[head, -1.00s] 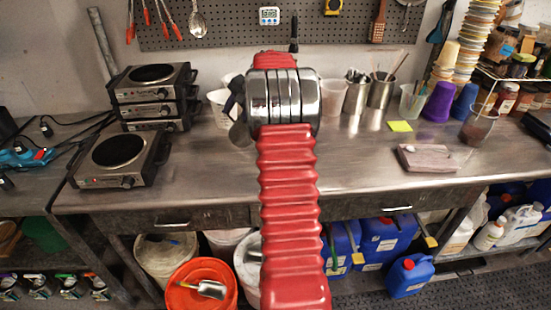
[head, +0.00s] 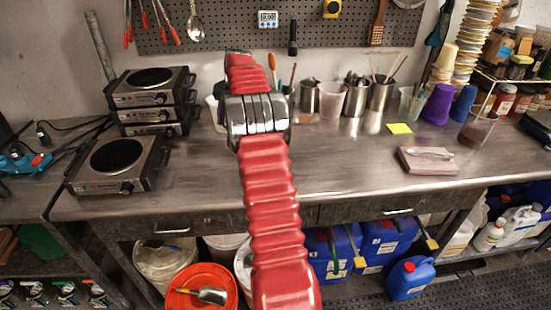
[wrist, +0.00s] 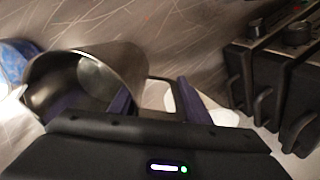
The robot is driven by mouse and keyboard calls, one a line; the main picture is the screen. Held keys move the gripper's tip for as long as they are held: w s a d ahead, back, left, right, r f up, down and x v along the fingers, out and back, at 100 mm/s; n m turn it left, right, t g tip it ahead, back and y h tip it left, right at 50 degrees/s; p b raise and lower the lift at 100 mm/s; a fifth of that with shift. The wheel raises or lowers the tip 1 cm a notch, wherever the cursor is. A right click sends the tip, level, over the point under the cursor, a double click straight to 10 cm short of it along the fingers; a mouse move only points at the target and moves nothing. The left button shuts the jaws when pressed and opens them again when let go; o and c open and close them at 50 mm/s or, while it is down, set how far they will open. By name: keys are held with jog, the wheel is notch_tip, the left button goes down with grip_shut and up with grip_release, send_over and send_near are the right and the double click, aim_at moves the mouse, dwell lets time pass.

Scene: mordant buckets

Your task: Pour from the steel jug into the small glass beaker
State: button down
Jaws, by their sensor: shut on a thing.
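The steel jug (wrist: 128,62) shows in the wrist view, left of centre, with its open mouth turned to the left of the picture. I cannot tell how far it is tilted. My gripper (wrist: 158,100) has its two dark purple fingers at the jug's handle side and is shut on it. In the head view my arm hides the gripper and the jug. I cannot single out the small glass beaker; a clear beaker with dark reddish contents (head: 478,131) stands at the right of the bench, and another clear vessel (head: 410,106) stands farther back.
Stacked hot plates (head: 152,87) and a single hot plate (head: 118,162) stand left of my arm. Steel pots with utensils (head: 355,98), a purple cup (head: 438,104) and a yellow note (head: 399,129) line the back. A pale block (head: 427,160) lies right. The middle bench is clear.

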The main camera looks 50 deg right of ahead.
jog(key=shift+w+f+g+b, duration=0.45)
jog(key=shift+f+g+b, duration=0.15)
jog(key=shift+g, duration=0.2)
jog(key=shift+w+f+g+b, duration=0.15)
jog(key=shift+f+g+b, duration=0.35)
jog(key=shift+f+b, duration=0.1)
